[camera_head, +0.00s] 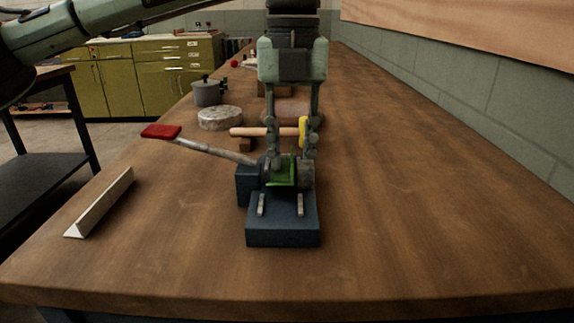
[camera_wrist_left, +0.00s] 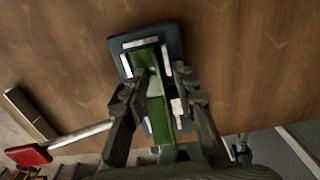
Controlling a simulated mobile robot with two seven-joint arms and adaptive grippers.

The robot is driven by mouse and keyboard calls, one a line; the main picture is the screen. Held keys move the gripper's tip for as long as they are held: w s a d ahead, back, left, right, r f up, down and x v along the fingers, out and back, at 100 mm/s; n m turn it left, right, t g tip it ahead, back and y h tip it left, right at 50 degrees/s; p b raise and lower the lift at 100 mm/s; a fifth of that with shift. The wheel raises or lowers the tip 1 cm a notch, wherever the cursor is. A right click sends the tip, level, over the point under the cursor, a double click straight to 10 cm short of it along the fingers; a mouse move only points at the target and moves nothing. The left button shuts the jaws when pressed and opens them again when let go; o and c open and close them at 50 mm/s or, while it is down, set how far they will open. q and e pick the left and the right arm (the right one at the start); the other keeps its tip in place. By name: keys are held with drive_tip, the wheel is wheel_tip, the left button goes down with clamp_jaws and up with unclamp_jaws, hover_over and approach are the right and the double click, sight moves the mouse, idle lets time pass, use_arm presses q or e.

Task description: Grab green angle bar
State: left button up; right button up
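The green angle bar (camera_head: 281,171) lies in a dark blue bench tool (camera_head: 282,232) with a red-handled lever (camera_head: 162,132). In the left wrist view the bar (camera_wrist_left: 155,105) runs lengthwise between my fingers, over the blue base (camera_wrist_left: 172,42). My left gripper (camera_head: 291,158) points down over the tool. Its fingers stand apart, one on each side of the bar; the left wrist view shows this gripper (camera_wrist_left: 164,75) open, with the left fingertip overlapping the bar's edge. Whether it touches the bar I cannot tell. My right gripper is in neither view.
A pale angle bar (camera_head: 100,204) lies at the table's left. A round grey block (camera_head: 220,118), a grey pot (camera_head: 207,92) and a wooden-handled tool with a yellow head (camera_head: 304,132) stand behind the bench tool. The table's right side (camera_head: 430,200) is clear.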

use_arm(q)
drive_tip(key=shift+c, duration=0.5)
clamp_jaws()
drive_tip(key=shift+r, duration=0.2)
